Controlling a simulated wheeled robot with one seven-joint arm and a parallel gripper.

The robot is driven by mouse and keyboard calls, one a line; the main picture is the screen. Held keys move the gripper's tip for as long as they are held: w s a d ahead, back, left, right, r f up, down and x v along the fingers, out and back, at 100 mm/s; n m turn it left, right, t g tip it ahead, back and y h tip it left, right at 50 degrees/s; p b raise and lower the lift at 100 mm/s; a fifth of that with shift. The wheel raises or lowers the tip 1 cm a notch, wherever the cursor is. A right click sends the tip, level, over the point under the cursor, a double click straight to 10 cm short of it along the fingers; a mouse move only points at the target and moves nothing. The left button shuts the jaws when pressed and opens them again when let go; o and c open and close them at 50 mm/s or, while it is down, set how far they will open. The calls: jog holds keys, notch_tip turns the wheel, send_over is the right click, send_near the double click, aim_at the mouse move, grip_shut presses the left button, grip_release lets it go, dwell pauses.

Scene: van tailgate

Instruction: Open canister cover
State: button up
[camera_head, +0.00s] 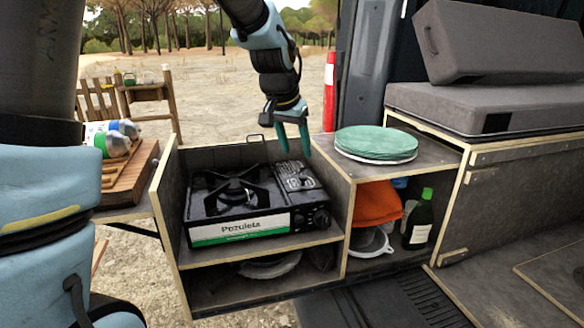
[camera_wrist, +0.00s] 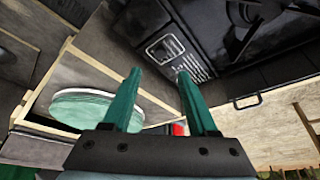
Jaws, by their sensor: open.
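A black camping stove (camera_head: 250,200) with a white and green front label stands on the upper shelf of the wooden kitchen box. Its canister cover (camera_head: 297,176), a slotted panel, is at the right of the burner and looks closed. In the wrist view the cover (camera_wrist: 173,50) shows beyond the fingertips, with the dark stove top (camera_wrist: 240,40) beside it. My gripper (camera_head: 292,152) points down just above the back right part of the stove. Its two green fingers (camera_wrist: 158,75) are apart with nothing between them. I cannot tell whether a finger touches the cover.
Green plates (camera_head: 376,142) are stacked on the counter to the right, close to my gripper. A wooden divider (camera_head: 330,165) stands between stove and plates.

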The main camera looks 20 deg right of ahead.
aim_at(303, 177)
jog(key=p+x, duration=0.1)
jog(key=x, duration=0.8)
grip_shut()
dwell(1.3)
